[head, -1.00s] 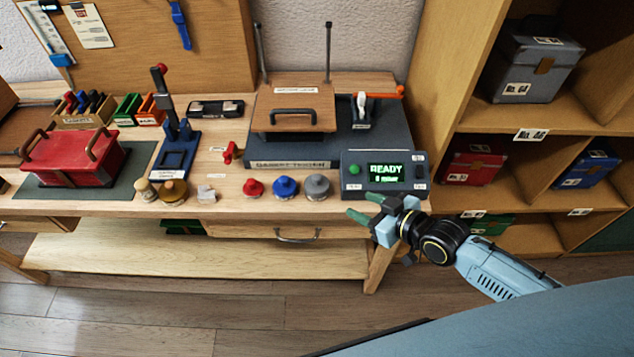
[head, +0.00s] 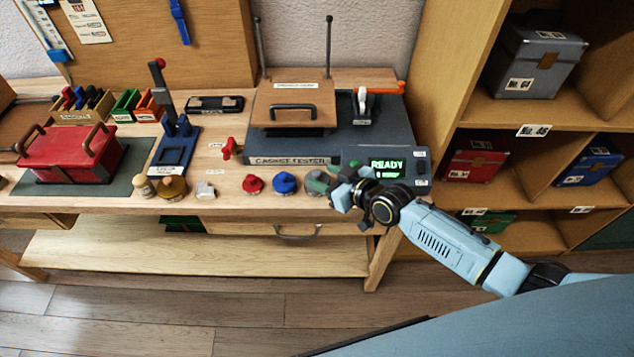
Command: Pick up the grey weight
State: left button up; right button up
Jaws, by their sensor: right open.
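The grey weight (head: 311,189) stands near the front edge of the workbench, at the right end of a row of weights. The gripper is open. Whether the fingers touch the weight or are only above it or in front of it, I cannot tell. My left gripper is not in view.
A blue weight (head: 285,183) and a red weight (head: 252,184) stand close to the left. Behind is the gasket tester (head: 290,160), its screen (head: 387,168) showing READY. A drawer handle (head: 297,234) lies below the bench edge. Shelves with boxes stand at right.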

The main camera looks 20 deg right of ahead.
jog(key=shift+w+a+f, duration=0.3)
jog(key=shift+w+f, duration=0.05)
jog(key=shift+w, duration=0.2)
jog(key=shift+c, duration=0.5)
grip_shut()
jog(key=shift+w+r, duration=0.1)
jog(key=shift+r, duration=0.2)
